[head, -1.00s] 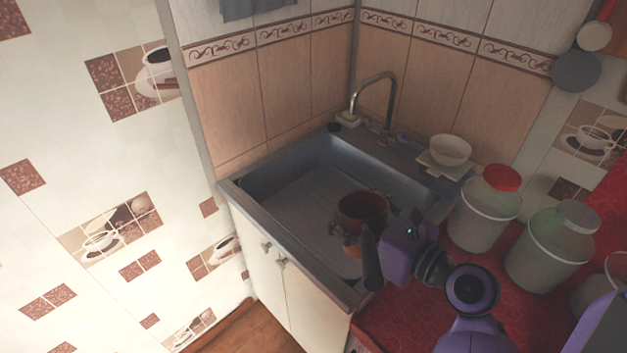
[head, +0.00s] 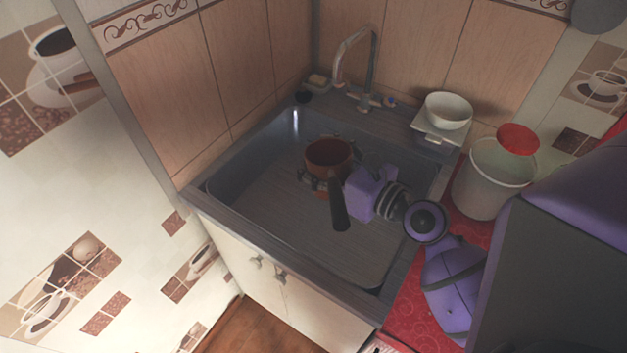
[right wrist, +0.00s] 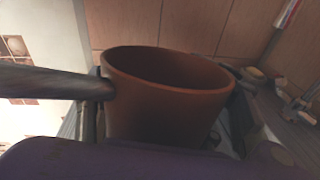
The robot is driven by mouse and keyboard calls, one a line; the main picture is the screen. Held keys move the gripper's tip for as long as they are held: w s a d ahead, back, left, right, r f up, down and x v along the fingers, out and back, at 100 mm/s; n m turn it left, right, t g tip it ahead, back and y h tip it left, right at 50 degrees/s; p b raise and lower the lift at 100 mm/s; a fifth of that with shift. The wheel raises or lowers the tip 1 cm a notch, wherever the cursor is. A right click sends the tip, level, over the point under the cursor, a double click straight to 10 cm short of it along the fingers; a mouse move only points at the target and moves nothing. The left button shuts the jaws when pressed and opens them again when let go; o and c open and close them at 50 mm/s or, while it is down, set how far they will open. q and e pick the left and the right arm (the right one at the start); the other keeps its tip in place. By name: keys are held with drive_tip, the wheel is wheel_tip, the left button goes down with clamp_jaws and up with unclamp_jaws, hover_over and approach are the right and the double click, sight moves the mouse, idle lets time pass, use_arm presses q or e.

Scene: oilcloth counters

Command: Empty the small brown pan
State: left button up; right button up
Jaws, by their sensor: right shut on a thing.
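The small brown pan (head: 328,156) is in the head view, over the basin of the sink (head: 290,215), with its dark handle (head: 339,204) pointing toward the front. My right gripper (head: 322,180) is shut on the pan. In the right wrist view the pan (right wrist: 165,100) looks close to upright, its rim facing up, with the handle (right wrist: 50,82) out to the left. The pan's bottom and any contents are hidden from view. My left gripper is not in view.
The tap (head: 368,70) stands at the back of the sink. A white bowl (head: 448,110) sits on a small white stand at the back right. A red-lidded white container (head: 492,180) stands on the red counter to the right. The basin around the pan is clear.

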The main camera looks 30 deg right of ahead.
use_arm(q)
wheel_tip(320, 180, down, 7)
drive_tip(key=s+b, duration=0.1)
drive_tip(key=b, duration=0.6)
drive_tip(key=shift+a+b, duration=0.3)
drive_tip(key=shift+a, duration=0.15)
use_arm(e)
drive_tip(key=w+d+f+m+t+h, duration=0.1)
drive_tip(key=w+d+f, duration=0.2)
drive_tip(key=d, duration=0.5)
drive_tip(key=w+d+f+t+h, duration=0.2)
drive_tip(key=w+d+f, duration=0.1)
drive_tip(key=d, duration=0.5)
drive_tip(key=shift+w+f+m, duration=0.2)
drive_tip(key=shift+w+m, duration=0.1)
drive_tip(key=shift+m, duration=0.1)
